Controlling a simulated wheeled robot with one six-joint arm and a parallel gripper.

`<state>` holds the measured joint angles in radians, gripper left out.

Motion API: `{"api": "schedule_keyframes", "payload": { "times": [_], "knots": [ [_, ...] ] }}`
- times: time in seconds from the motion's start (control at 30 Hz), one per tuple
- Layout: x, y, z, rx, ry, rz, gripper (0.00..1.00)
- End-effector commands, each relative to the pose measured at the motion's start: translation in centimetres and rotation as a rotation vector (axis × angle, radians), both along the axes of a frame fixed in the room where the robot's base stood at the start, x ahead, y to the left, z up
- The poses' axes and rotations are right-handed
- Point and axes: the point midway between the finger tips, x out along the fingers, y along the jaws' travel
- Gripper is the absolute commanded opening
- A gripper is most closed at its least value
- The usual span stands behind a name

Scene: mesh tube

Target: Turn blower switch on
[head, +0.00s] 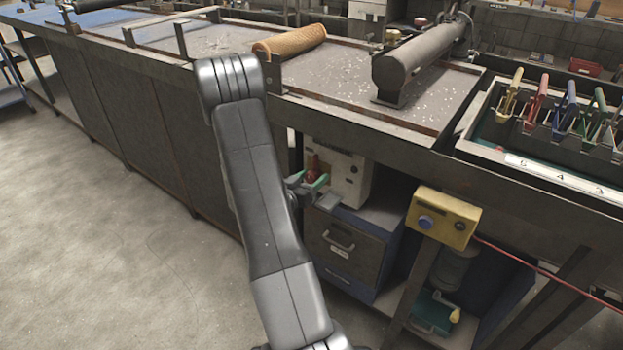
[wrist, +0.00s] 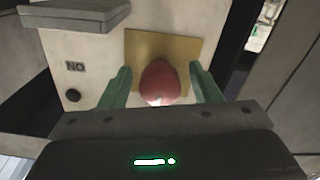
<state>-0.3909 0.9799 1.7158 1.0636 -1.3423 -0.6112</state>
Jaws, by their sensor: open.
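The blower switch box is a white box (head: 350,180) under the bench edge, on top of a blue-grey cabinet. Its front carries a red rounded switch knob (wrist: 160,83) on a brass plate (wrist: 139,44), with a label reading "NO" in the wrist view (wrist: 75,67) above a small dark button. My gripper (wrist: 160,68) is open, with one green finger on each side of the knob and a gap beside each finger. In the head view my gripper (head: 309,184) is at the box front, with the red knob (head: 312,173) partly hidden.
The bench edge (head: 380,148) overhangs the box. A yellow control box (head: 443,217) with a blue button hangs to the right, with a red cable running from it. The cabinet drawer (head: 342,245) is below. Open floor (head: 100,230) lies to the left.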

Motion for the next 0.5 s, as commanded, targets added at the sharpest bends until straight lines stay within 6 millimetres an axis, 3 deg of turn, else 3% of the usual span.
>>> {"api": "schedule_keyframes", "payload": {
  "times": [0.03, 0.27, 0.5],
  "knots": [
    [-0.01, 0.0, -0.01, 0.0, 0.0, 0.0, 0.55],
    [-0.02, 0.02, 0.0, 0.0, 0.0, 0.0, 0.13],
    [-0.02, 0.02, -0.12, 0.015, -0.011, 0.0, 0.13]
  ]
}}
